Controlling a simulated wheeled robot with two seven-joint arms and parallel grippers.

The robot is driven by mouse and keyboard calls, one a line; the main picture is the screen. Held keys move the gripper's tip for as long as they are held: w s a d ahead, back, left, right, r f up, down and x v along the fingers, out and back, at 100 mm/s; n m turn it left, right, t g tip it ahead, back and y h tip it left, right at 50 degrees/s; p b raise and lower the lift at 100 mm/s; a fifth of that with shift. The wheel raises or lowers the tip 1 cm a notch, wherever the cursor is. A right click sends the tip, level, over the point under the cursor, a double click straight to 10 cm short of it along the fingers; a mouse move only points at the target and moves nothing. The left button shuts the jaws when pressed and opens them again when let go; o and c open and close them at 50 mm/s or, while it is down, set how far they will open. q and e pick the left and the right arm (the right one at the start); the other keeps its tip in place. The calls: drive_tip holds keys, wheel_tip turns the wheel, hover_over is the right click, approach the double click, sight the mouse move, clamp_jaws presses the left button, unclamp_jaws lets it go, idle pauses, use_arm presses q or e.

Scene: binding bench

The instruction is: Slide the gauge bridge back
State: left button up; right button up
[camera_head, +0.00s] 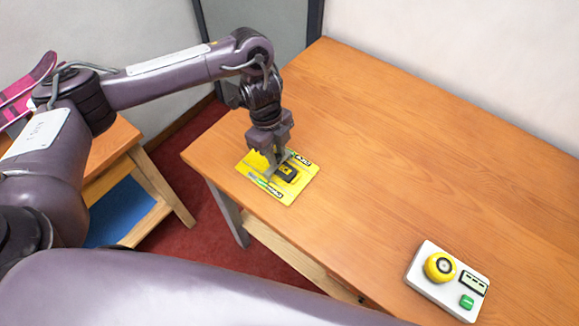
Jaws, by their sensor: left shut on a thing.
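A flat yellow pack (291,190) with dark print and a black piece (287,172) at its middle lies near the left corner of the wooden table. My left gripper (271,175) points down over the pack, with its grey fingers shut on it beside the black piece. The fingers hide part of the pack, and the exact contact is too small to tell. I cannot pick out a separate gauge bridge in this view. My right gripper is out of view.
A white control box (425,281) with a yellow round knob, a small display and a green button sits at the table's near edge. The wooden table top (400,150) is otherwise clear. A lower wooden stand (152,185) is at the left.

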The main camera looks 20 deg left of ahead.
use_arm(q)
drive_tip(key=shift+w+a, duration=0.25)
drive_tip(key=shift+a, duration=0.4)
drive_tip(key=shift+w+a, duration=0.2)
drive_tip(key=shift+a, duration=0.4)
drive_tip(key=shift+w+a, duration=0.25)
drive_tip(key=shift+a, duration=0.4)
drive_tip(key=o, duration=0.4)
wheel_tip(320, 180, up, 10)
drive_tip(key=p, duration=1)
drive_tip(key=shift+p, duration=0.4)
